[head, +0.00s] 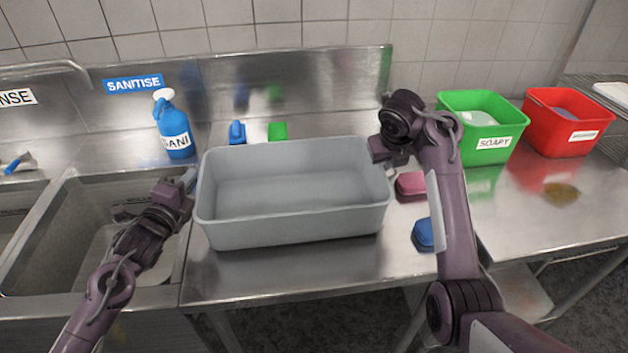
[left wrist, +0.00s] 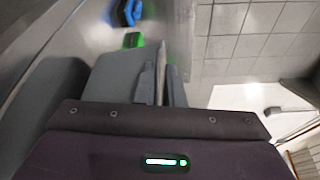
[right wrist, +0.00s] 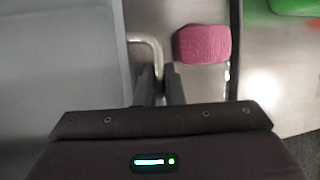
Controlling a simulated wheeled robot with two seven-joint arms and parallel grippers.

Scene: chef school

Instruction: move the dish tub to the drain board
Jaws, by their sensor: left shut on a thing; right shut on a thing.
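The grey, empty dish tub (head: 290,232) is level in the middle of the head view, over the steel surface (head: 280,275) right of the sink. I cannot tell whether its base touches that surface. My left gripper (head: 188,180) is shut on the tub's left end; the tub also shows in the left wrist view (left wrist: 115,77). My right gripper (head: 380,158) is shut on the tub at its right end. In the right wrist view, a pale handle loop (right wrist: 150,42) on the tub (right wrist: 60,75) runs to my fingertips. No surface is marked as the drain board.
A sink (head: 85,225) lies left. A blue SANI spray bottle (head: 174,135) stands behind it. Blue (head: 237,133) and green (head: 277,131) items lie behind the tub. Pink (head: 411,186) and blue (head: 423,235) sponges lie right, before green (head: 480,135) and red (head: 567,125) tubs.

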